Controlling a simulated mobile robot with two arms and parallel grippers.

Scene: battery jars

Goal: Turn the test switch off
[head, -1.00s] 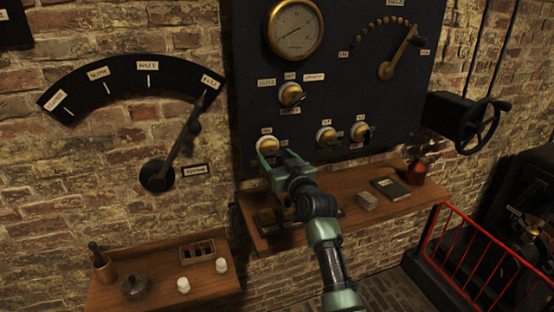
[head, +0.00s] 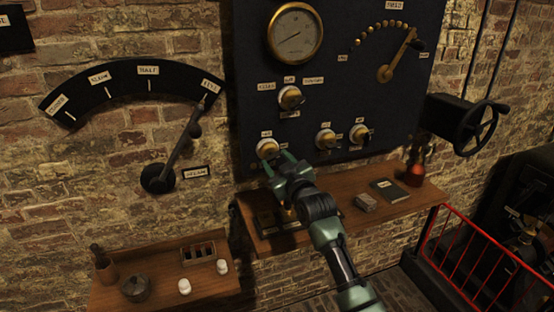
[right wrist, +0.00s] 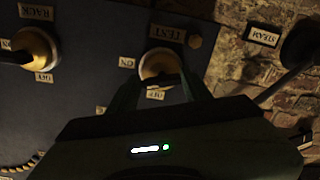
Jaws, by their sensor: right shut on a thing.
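The test switch (head: 267,149) is a brass knob with a dark handle at the lower left of the dark panel (head: 345,95). In the right wrist view, which is upside down, the same switch (right wrist: 158,62) has a TEST label above it, ON at its left and OFF below it. My right gripper (head: 273,163) is at the switch. In the wrist view its two fingers (right wrist: 163,88) are on either side of the dark handle and shut on it. The handle lies near the OFF label, but its exact setting is partly hidden. My left gripper is not in view.
Other brass switches (head: 326,139) sit to the right, and another (head: 290,97) sits above. A wooden shelf (head: 340,219) runs below the panel, with a dark book (head: 390,190) on it. A steam lever (head: 180,150) is on the brick wall at left. A red railing (head: 480,262) stands at right.

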